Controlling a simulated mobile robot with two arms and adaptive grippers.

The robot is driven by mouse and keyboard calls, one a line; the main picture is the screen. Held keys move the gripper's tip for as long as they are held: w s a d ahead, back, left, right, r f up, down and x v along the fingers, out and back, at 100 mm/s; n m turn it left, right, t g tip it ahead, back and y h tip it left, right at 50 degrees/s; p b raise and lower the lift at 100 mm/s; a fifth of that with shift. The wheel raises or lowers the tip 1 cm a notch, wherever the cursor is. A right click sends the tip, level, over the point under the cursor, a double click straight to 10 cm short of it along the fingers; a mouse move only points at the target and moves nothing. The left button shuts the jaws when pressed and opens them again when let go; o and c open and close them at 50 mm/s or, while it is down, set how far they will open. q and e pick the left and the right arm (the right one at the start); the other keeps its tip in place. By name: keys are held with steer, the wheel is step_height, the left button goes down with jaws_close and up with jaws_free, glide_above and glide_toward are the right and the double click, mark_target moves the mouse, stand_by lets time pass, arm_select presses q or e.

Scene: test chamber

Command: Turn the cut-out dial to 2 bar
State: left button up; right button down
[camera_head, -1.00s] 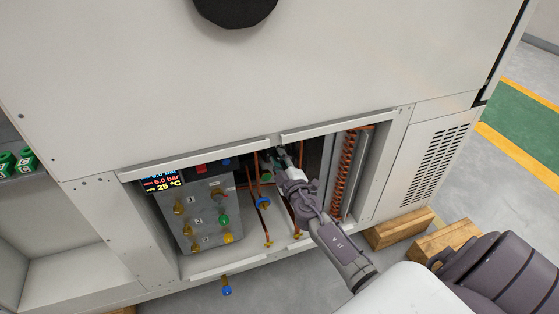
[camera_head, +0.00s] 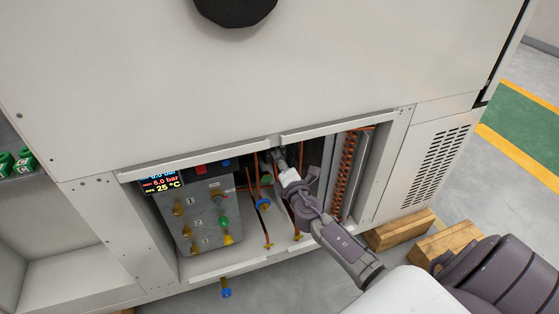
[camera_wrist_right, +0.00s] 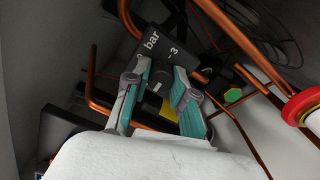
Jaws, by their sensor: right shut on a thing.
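The cut-out dial sits on a dark box (camera_wrist_right: 170,45) inside the open machine bay. The box carries white print "bar" and "3" in the right wrist view. My right gripper (camera_wrist_right: 162,72) has its teal-padded fingers on either side of the dial's dark knob (camera_wrist_right: 155,87) and is shut on it. Most of the knob and scale is hidden, so I cannot read its setting. In the head view my right gripper (camera_head: 278,156) reaches into the upper middle of the bay, where the dial is hidden. My left gripper is not in view.
Copper pipes (camera_head: 267,222) run beside my right gripper. A grey valve panel (camera_head: 203,215) with a display (camera_head: 160,182) stands left, a copper coil (camera_head: 346,168) right. The bay's upper metal edge (camera_head: 340,124) lies close above. A red-rimmed part (camera_wrist_right: 303,105) shows at the wrist view's right.

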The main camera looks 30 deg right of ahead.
arm_select(q)
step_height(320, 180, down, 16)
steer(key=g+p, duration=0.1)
steer(key=p, duration=0.3)
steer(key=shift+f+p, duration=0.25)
steer(key=shift+p, duration=0.05)
arm_select(e)
steer(key=shift+f+n, duration=0.2)
steer(key=shift+n, duration=8.6)
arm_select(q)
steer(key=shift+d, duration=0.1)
arm_select(e)
steer(key=c, duration=1)
jaws_free()
steer(key=shift+o, duration=0.2)
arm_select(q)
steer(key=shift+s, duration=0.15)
arm_select(e)
steer(key=shift+r, duration=0.1)
